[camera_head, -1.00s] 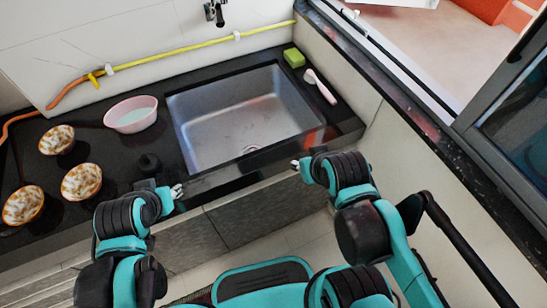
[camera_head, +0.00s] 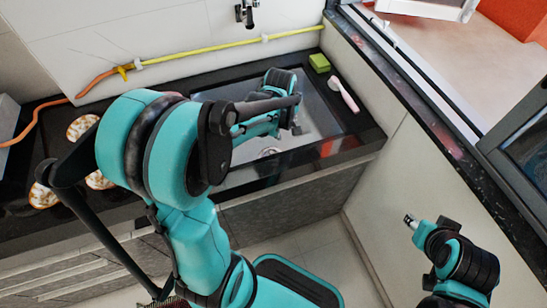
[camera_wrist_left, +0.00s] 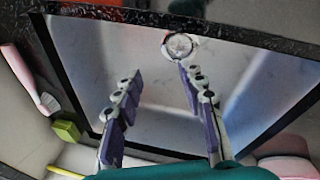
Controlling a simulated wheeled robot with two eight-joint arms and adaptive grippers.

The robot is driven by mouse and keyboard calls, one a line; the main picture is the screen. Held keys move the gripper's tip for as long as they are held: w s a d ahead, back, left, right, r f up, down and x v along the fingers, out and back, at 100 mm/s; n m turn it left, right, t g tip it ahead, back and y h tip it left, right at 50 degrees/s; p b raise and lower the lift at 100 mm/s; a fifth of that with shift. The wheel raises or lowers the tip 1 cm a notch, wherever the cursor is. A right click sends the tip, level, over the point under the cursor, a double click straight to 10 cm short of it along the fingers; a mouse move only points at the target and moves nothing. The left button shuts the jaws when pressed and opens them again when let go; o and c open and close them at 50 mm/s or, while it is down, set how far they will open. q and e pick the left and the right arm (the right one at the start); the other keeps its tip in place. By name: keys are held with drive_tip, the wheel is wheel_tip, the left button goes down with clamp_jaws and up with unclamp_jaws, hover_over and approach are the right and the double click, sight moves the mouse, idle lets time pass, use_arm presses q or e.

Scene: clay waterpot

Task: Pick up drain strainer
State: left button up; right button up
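The drain strainer is a small round metallic disc on the sink floor. It shows near the top of the left wrist view (camera_wrist_left: 180,45) and, partly hidden by the sink's front edge, in the head view (camera_head: 270,152). My left gripper (camera_head: 296,128) reaches into the sink area from the left, above the basin. In the left wrist view its two purple-padded fingers (camera_wrist_left: 156,76) are spread apart with nothing between them; the strainer lies beyond the tips, nearer the right finger. My right gripper (camera_head: 410,220) is outside the sink at the lower right; its finger opening is unclear.
The grey sink (camera_head: 318,112) is set in a black counter (camera_head: 365,137). A green sponge (camera_head: 319,63) and a pink-handled brush (camera_head: 343,94) lie at its right back corner. Patterned bowls (camera_head: 82,127) stand on the left, partly hidden by my left arm. A faucet (camera_head: 246,12) hangs above.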

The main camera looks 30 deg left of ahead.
use_arm(q)
drive_tip(key=w+a+f+n+g, duration=0.1)
drive_tip(key=w+a+f+n, duration=0.15)
drive_tip(key=f, duration=0.25)
drive_tip(key=w+a+f+n+g, duration=0.1)
drive_tip(key=a+f+n, duration=0.15)
drive_tip(key=f, duration=0.25)
drive_tip(key=n, duration=0.4)
hover_over(271, 151)
drive_tip(key=shift+g, duration=0.4)
drive_tip(key=f, duration=0.5)
drive_tip(key=shift+d+f+p, duration=0.25)
drive_tip(key=shift+f+p, duration=0.1)
drive_tip(key=shift+p, duration=0.05)
wheel_tip(271, 151, down, 3)
drive_tip(key=shift+a+f+b, duration=0.1)
drive_tip(key=shift+b, duration=0.45)
wheel_tip(271, 151, down, 5)
drive_tip(key=b, duration=0.3)
drive_tip(key=shift+a+f, duration=0.1)
drive_tip(key=shift+f, duration=0.1)
drive_tip(key=shift+r, duration=0.1)
clamp_jaws()
